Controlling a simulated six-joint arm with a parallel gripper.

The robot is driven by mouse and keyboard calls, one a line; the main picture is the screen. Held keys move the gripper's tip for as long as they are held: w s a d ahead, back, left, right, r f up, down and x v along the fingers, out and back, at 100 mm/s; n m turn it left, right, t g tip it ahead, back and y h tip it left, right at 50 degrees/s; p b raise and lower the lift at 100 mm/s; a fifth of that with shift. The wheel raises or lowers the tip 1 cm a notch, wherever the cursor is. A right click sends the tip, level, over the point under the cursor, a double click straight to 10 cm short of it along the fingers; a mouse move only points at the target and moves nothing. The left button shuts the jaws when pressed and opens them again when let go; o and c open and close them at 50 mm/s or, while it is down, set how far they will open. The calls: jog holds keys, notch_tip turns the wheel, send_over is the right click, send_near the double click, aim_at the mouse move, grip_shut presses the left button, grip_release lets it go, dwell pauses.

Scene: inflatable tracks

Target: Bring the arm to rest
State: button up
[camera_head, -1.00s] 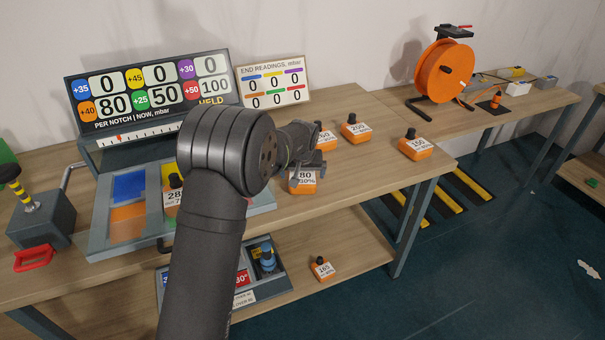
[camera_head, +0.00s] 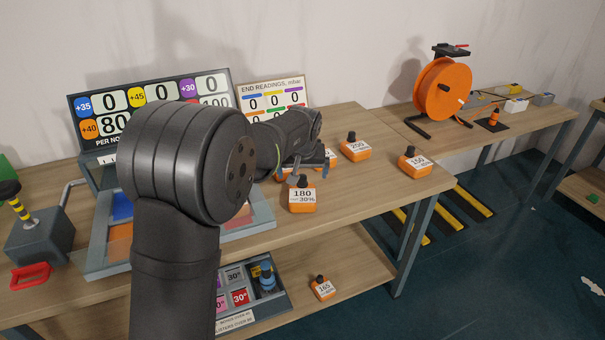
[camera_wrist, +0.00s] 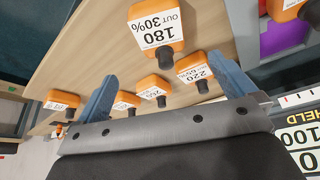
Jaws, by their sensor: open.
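My gripper (camera_head: 302,176) is over the workbench (camera_head: 400,190), mostly hidden behind its own wrist in the head view. In the wrist view my gripper (camera_wrist: 163,68) shows two blue fingers spread apart with nothing held between them. An orange block labelled 180 (camera_head: 302,198) with a dark knob stands on the bench just in front of the gripper. It also shows in the wrist view (camera_wrist: 155,28), beyond the fingers. A block labelled 220 (camera_wrist: 193,72) appears near the right finger, apparently on the bench; whether they touch I cannot tell.
Orange blocks labelled 200 (camera_head: 355,149) and 150 (camera_head: 415,161) stand farther right. Another labelled 165 (camera_head: 322,289) is on the lower shelf. The scoreboard (camera_head: 150,85), grey tray (camera_head: 255,222), lever box (camera_head: 40,240) and orange reel (camera_head: 443,90) surround the arm. Bare bench lies right of block 180.

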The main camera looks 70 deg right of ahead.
aim_at(302, 192)
jog(key=x, duration=1.2)
jog(key=shift+w+d+f, duration=0.1)
jog(key=shift+f, duration=0.05)
notch_tip(302, 192, up, 3)
jog(key=shift+f, duration=0.1)
jog(key=shift+r, duration=0.7)
